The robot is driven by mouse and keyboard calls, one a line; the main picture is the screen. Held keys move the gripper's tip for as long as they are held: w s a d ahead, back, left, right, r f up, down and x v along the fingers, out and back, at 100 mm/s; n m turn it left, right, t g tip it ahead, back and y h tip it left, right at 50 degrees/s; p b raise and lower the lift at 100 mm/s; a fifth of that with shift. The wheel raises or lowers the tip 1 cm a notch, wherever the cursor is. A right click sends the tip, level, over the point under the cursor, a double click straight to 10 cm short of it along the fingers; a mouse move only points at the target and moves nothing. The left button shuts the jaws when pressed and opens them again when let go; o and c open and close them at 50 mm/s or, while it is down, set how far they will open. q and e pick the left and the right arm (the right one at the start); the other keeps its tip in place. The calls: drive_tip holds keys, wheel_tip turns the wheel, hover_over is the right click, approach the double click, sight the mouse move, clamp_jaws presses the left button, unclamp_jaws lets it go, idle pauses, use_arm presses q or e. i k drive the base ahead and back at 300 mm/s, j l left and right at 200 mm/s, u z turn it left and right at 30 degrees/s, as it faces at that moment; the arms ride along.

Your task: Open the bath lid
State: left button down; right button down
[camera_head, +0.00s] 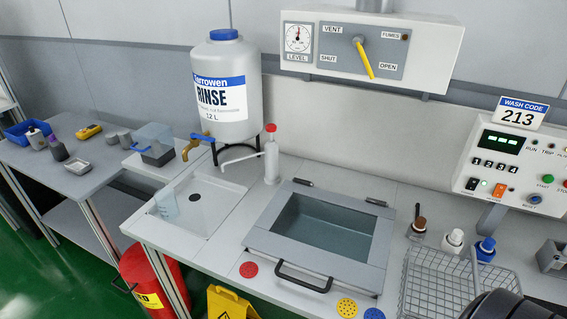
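The bath lid (258,242) is a grey frame around a clear window, set into the bench in the middle of the view. It lies flat, and the grey-blue basin (325,228) shows through its middle. A black bar handle (304,279) is on its front edge. Two dark hinges sit along its back edge, one at the left (303,182) and one at the right (376,202). Neither gripper's fingers show. A dark rounded part at the lower right corner may be my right arm.
A wire basket (432,285) stands right of the bath, near several small brushes and bottles. A sink (200,205) and red-capped bottle (271,155) are to the left. The vent panel (368,52) hangs above. Coloured discs lie along the bench's front.

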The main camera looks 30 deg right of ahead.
sight(370, 276)
drive_tip(key=l+z, duration=0.15)
drive_tip(key=z, duration=0.3)
drive_tip(key=l+z, duration=0.2)
drive_tip(key=z, duration=0.25)
drive_tip(key=l+u, duration=0.2)
